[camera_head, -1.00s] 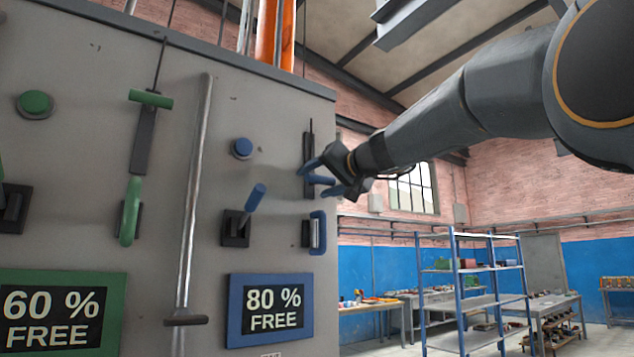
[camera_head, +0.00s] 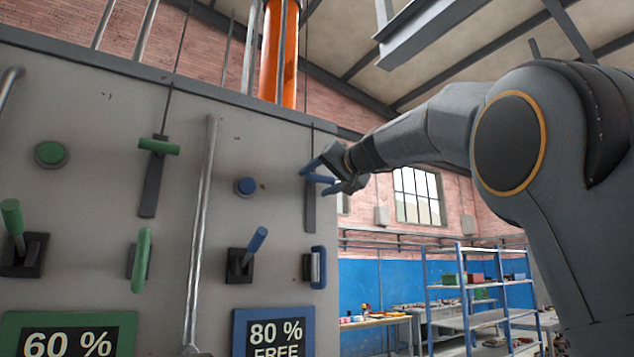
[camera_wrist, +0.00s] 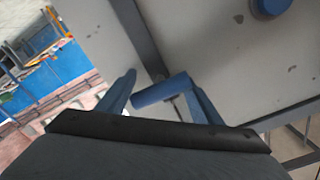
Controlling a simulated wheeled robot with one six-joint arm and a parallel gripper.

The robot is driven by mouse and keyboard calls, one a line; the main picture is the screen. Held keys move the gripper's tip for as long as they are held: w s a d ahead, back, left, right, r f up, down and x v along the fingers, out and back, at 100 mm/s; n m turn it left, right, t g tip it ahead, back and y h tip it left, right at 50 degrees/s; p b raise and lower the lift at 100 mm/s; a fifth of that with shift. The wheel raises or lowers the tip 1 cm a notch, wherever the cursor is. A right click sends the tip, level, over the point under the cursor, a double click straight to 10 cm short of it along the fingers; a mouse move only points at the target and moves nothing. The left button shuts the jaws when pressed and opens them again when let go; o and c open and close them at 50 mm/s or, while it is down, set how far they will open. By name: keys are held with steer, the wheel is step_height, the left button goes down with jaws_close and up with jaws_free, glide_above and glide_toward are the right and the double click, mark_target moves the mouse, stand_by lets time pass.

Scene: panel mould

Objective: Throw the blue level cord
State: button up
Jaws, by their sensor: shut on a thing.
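The blue level cord has a short blue crossbar handle (camera_head: 320,179) on a dark vertical slot (camera_head: 310,212) at the panel's right edge, with a thin cord rising above it. The handle sits near the slot's top end. My gripper (camera_head: 320,176) reaches in from the right, its blue fingers on either side of the handle, shut on it. In the wrist view the blue handle (camera_wrist: 160,91) lies between the two fingers of my gripper (camera_wrist: 162,98), partly hidden by the right one.
The grey panel (camera_head: 95,120) carries a blue button (camera_head: 245,187), a blue lever (camera_head: 255,243) and a blue loop handle (camera_head: 319,267) near the cord. A green cord handle (camera_head: 159,147) and a metal rod (camera_head: 202,200) are further left. Open room with shelves (camera_head: 480,285) lies right.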

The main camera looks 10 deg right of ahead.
mark_target(323, 176)
steer(key=shift+s+r, duration=0.15)
steer(key=shift+r, duration=0.25)
steer(key=o, duration=1.2)
steer(key=shift+o, duration=0.6)
steer(key=shift+a, duration=0.1)
steer(key=shift+f, duration=0.15)
steer(key=shift+b+v, duration=2.2)
steer(key=shift+v, duration=1.65)
